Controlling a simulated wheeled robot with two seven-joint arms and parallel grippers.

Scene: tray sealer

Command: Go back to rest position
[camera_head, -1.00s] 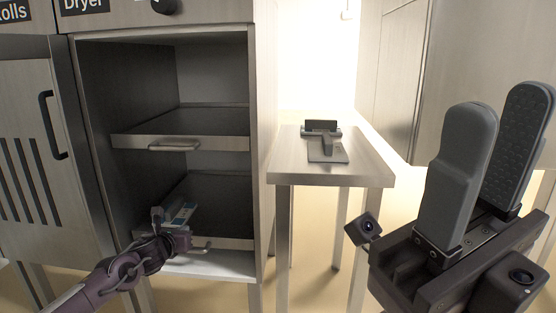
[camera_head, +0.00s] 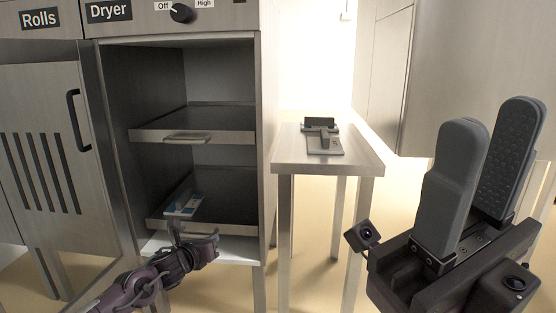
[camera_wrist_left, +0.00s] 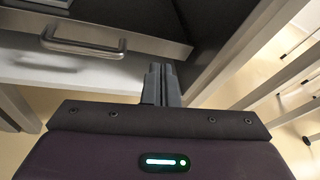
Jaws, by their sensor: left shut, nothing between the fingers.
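My left gripper (camera_head: 178,230) is just in front of the lower opening of the dryer cabinet, below the lower pull-out tray (camera_head: 225,228). In the left wrist view its two fingers (camera_wrist_left: 161,74) are together with nothing between them. My right gripper (camera_head: 491,110) is large at the right of the head view, with its fingers pointing up, spread apart and empty.
The dryer (camera_head: 262,150) is open, its door (camera_head: 50,150) swung left. A blue-and-white item (camera_head: 183,205) lies on the lower tray. The upper tray (camera_head: 150,134) looks empty. A side table (camera_head: 290,158) holds a grey device (camera_head: 322,138). A cabinet (camera_head: 425,85) stands right.

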